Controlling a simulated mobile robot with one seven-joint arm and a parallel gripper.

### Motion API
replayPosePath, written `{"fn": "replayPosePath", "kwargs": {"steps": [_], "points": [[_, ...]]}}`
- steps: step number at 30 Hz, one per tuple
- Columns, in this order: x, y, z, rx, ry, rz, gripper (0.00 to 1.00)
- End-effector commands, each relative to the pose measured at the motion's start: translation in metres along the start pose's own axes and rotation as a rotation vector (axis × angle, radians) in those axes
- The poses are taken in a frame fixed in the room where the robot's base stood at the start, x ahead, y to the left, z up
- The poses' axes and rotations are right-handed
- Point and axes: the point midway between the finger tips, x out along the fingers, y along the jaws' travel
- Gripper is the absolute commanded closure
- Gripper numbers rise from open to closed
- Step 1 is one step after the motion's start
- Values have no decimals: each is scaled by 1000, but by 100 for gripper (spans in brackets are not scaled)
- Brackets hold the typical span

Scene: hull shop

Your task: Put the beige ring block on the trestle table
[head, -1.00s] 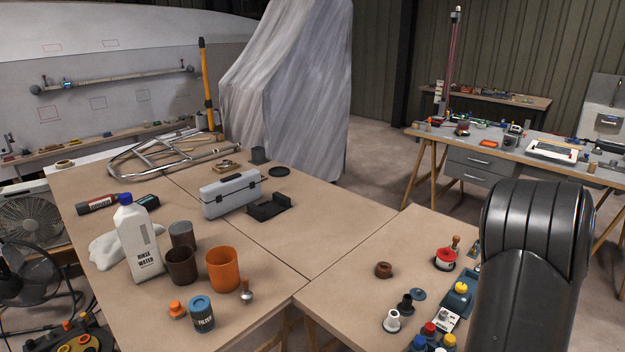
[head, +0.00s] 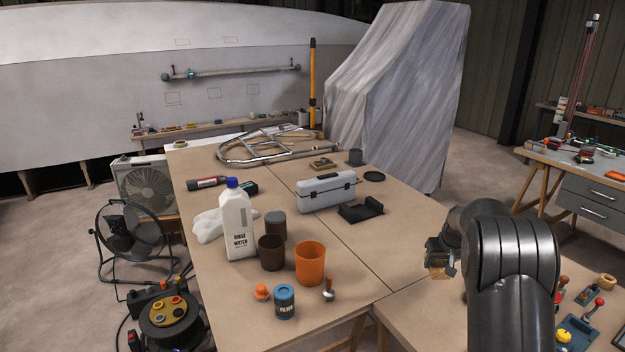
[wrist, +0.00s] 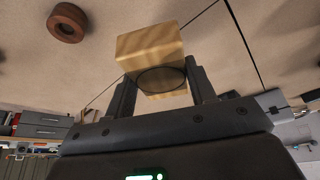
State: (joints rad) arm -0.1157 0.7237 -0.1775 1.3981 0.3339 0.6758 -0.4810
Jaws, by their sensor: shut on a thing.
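My gripper (head: 440,266) is shut on a beige block (wrist: 150,58), seen between the two fingers in the wrist view. The block has wood-like grain and a dark round outline on its face. In the head view only a small tan part of it (head: 438,275) shows below the fingers. The gripper holds it above the near right wooden tabletop (head: 405,305), close to the seam with the long left tabletop (head: 340,255). Wooden legs show under these tops. I cannot tell which top is the trestle table.
The left top carries a rinse water bottle (head: 237,222), an orange cup (head: 310,263), a grey toolbox (head: 326,191) and a black tray (head: 360,210). A brown ring (wrist: 66,22) lies on the tabletop in the wrist view.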

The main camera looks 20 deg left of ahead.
Motion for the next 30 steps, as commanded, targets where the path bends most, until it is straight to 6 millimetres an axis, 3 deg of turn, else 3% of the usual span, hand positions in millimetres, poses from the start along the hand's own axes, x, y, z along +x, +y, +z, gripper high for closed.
{"fn": "replayPosePath", "kwargs": {"steps": [1,3,6,16,30], "points": [[3,-21,-9,-30,3,-14,74],[6,-43,-18,-63,5,-28,74],[9,-68,-26,-97,7,-45,74],[19,-97,-35,-126,8,-58,74],[90,-178,-58,-125,9,-56,74]]}}
